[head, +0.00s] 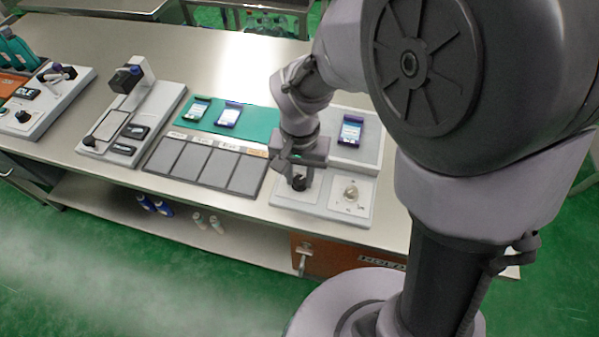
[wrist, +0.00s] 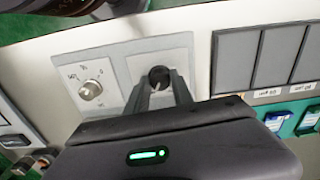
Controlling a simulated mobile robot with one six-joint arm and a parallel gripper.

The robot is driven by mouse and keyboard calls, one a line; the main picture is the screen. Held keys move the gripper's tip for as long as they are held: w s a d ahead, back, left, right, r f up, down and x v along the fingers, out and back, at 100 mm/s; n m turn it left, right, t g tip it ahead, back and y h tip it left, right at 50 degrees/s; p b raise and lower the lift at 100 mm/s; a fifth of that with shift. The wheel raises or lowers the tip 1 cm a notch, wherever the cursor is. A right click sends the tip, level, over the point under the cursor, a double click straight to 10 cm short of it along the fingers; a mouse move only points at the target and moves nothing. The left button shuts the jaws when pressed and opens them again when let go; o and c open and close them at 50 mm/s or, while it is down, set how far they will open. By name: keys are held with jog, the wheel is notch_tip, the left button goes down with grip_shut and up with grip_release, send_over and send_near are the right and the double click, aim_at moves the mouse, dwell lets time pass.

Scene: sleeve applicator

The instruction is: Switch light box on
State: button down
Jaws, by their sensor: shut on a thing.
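The light box (head: 322,209) is a pale grey unit at the right end of the bench. On its front panel are a black rotary knob (head: 299,183) and, to the right, a silver dial (head: 350,192) with marks around it. In the wrist view the black knob (wrist: 159,77) sits on a light square plate, with the silver dial (wrist: 90,90) to its left. My gripper (wrist: 161,84) reaches down over the black knob, its two fingers shut on it from both sides. The knob's pointer position is hard to make out.
A card-like item with a blue edge (head: 350,131) lies on the raised back part. To the left are a row of grey pads (head: 209,164), a green mat (head: 260,125) with two similar items, and another device (head: 130,115). Bottles stand on the shelf below.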

aim_at(300, 179)
dwell(0.4)
jog(key=c, duration=1.1)
grip_release()
notch_tip(300, 179, up, 18)
jog(key=p, duration=0.8)
jog(key=shift+f, duration=0.25)
jog(key=s+d+r+t+y+b, duration=0.1)
jog(key=s+d+r+t, duration=0.2)
jog(key=s, duration=0.2)
jog(key=s+d+r+m+t+y, duration=0.1)
jog(key=s+d+r+t, duration=0.1)
jog(key=s, duration=0.4)
jog(key=shift+s+d+r+t+b, duration=0.2)
jog(key=shift+d+r+t+b, duration=0.2)
jog(key=shift+d, duration=0.35)
